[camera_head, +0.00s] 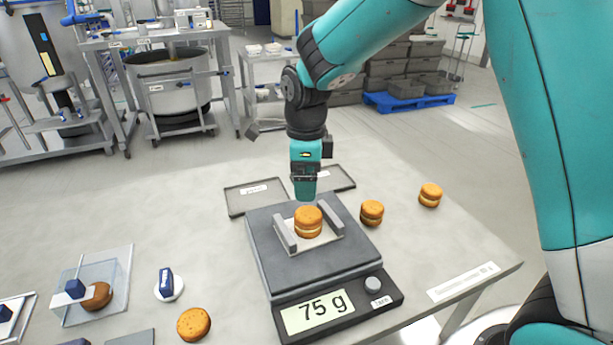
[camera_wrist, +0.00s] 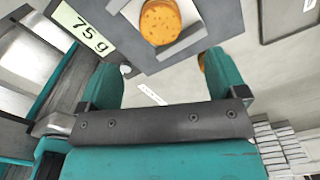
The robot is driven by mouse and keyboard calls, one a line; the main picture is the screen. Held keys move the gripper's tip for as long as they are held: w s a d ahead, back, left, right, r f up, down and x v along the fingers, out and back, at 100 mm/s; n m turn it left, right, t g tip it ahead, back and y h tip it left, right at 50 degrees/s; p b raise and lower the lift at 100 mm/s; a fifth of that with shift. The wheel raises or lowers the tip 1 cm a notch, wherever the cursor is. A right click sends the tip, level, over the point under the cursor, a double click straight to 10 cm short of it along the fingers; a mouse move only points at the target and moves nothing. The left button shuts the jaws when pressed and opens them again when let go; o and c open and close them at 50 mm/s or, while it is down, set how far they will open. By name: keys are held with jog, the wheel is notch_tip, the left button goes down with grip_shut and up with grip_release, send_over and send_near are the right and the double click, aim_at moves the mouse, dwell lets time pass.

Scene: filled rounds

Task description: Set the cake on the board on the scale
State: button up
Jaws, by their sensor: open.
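A golden sandwich cake (camera_head: 308,222) sits upright on the pale board (camera_head: 325,240) on the grey scale (camera_head: 270,249), between two grey rails. The scale's display (camera_head: 319,311) reads 75 g. My gripper (camera_head: 304,197) hangs just above or behind this cake in the head view. In the wrist view my gripper (camera_wrist: 162,72) is open, with its two teal fingers apart and nothing between them. The cake (camera_wrist: 160,22) shows there beyond the fingertips, apart from them.
Two similar cakes (camera_head: 371,212) (camera_head: 430,194) stand right of the scale. Another cake (camera_head: 194,324) lies at front left. A clear plate (camera_head: 117,270) with a brown round and blue-handled tools is at left. Dark trays (camera_head: 238,202) lie behind the scale.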

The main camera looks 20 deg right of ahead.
jog(key=s+a+r+n+y, duration=0.2)
jog(key=s+r+n, duration=0.2)
jog(key=s+n, duration=0.8)
jog(key=s+a+r+n+y, duration=0.2)
jog(key=s+r+n, duration=0.3)
jog(key=s+n, duration=0.8)
jog(key=n, duration=0.4)
jog(key=shift+a+n, duration=0.15)
jog(key=shift+n, duration=0.25)
